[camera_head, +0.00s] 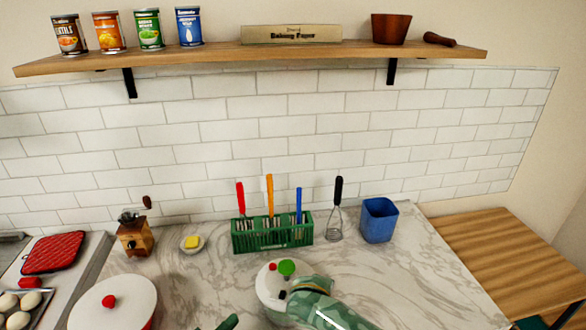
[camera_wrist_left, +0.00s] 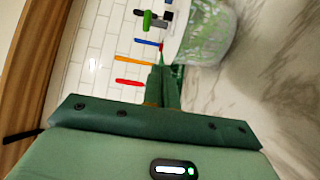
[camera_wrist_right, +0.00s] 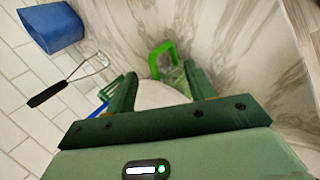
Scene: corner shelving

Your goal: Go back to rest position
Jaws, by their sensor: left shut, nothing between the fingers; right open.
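My left gripper (camera_head: 228,322) shows only as a dark green tip at the bottom edge of the head view. In the left wrist view its fingers (camera_wrist_left: 162,72) are together and empty. My right gripper (camera_wrist_right: 160,75) is open in the right wrist view, its fingers apart above a white round item. A green loop handle (camera_wrist_right: 163,54) shows just beyond the fingertips; I cannot tell whether they touch it. In the head view a white round item (camera_head: 266,292) with red and green parts stands at the bottom middle, partly covered by a pale green patterned shape that I cannot identify.
A green utensil rack (camera_head: 272,237), a whisk (camera_head: 334,222) and a blue bin (camera_head: 379,222) stand along the tiled wall. A white lidded pot (camera_head: 112,303), a grinder (camera_head: 136,238) and butter (camera_head: 192,242) are left. A wooden shelf (camera_head: 260,57) with cans hangs above. Marble right of the middle is clear.

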